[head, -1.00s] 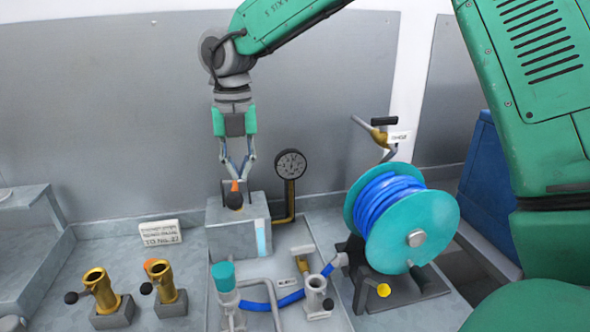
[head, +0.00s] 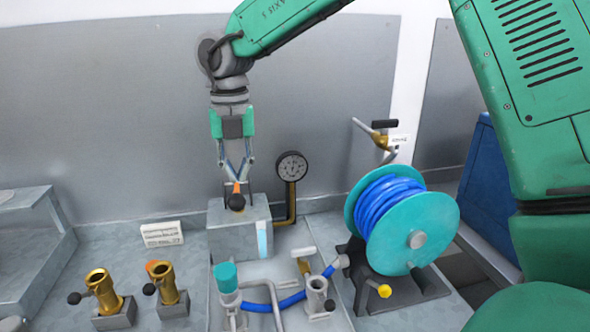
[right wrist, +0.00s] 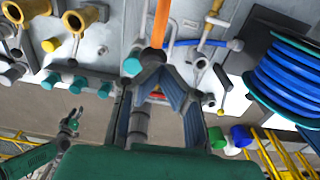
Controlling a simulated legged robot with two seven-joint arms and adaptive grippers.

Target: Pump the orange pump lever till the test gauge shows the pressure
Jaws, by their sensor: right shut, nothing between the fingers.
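The orange pump lever (head: 237,188) with a black knob (head: 236,202) is at the grey pump box (head: 238,232). My right gripper (head: 238,179) points down just above the lever, its fingers shut with nothing between them. In the right wrist view the orange lever (right wrist: 160,22) lies beyond the fingertips (right wrist: 155,62). Whether they touch it I cannot tell. The round test gauge (head: 292,166) stands on a brass pipe right of the box. Its reading is too small to make out. My left gripper (right wrist: 70,122) shows small at the lower left of the right wrist view.
A teal hose reel (head: 425,232) with blue hose stands right of the box. Brass sockets (head: 103,290) stand at the front left. A teal-capped post (head: 226,278) and a blue hose (head: 291,301) lie in front. A white label (head: 162,234) stands left of the box.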

